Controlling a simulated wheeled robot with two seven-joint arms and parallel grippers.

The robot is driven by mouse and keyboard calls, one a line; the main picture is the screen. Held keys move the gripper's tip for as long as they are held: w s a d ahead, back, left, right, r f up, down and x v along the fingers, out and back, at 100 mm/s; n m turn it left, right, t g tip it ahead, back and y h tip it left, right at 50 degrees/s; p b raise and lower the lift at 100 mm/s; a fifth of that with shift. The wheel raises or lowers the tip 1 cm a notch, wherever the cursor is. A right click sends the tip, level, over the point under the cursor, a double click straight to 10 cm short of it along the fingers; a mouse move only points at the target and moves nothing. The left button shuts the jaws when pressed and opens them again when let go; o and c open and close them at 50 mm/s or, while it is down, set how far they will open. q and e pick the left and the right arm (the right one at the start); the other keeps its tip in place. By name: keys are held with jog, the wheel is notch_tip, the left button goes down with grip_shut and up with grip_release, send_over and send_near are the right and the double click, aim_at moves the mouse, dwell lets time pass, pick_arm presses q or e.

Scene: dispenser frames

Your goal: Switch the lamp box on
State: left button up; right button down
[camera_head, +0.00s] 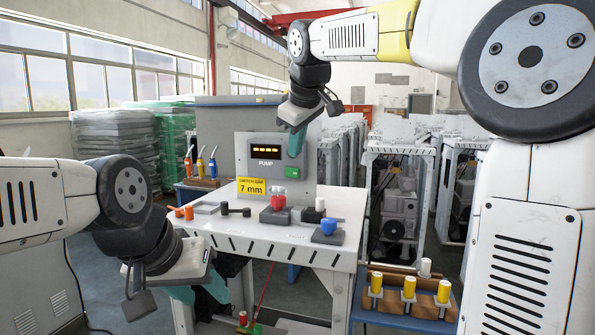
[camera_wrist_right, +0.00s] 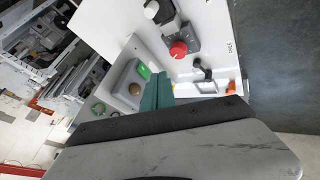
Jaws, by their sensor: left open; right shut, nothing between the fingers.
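The only box with lights that I see is a grey box labelled PUMP (camera_head: 240,172), standing at the back of the white table. Its display (camera_head: 279,148) shows a row of yellow marks. A small green panel (camera_head: 292,172) is on its front; it also shows in the right wrist view (camera_wrist_right: 143,71), beside a round brownish button (camera_wrist_right: 134,89). My right gripper (camera_head: 296,144) is shut and empty in front of the box's upper right, pointing down. Its teal fingers (camera_wrist_right: 158,90) hide part of the box. My left gripper (camera_head: 200,290) is open and empty, low before the table's front left.
On the white table (camera_head: 270,233) are a red knob (camera_head: 278,202) on a dark block, a blue knob (camera_head: 328,226), a white-capped block (camera_head: 319,204) and black and orange parts. A yellow 7 mm sign (camera_head: 251,188) stands before the box.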

aim_at(295, 168)
jog(key=shift+w+a+r, duration=0.25)
jog(key=shift+w+a, duration=0.05)
jog(key=shift+a, duration=0.1)
jog(key=x, duration=0.3)
jog(key=w+d+x, duration=0.1)
jog(key=x, duration=0.3)
jog(key=r+x, duration=0.1)
jog(key=x, duration=0.3)
jog(key=shift+w+d+f, duration=0.15)
jog(key=shift+w+d, duration=0.1)
jog(key=shift+w, duration=0.2)
jog(key=shift+w+d, duration=0.3)
jog(key=shift+w, duration=0.25)
jog(key=shift+w, duration=0.1)
jog(key=shift+w+d, duration=0.2)
jog(key=shift+d, duration=0.15)
jog(key=shift+a, duration=0.15)
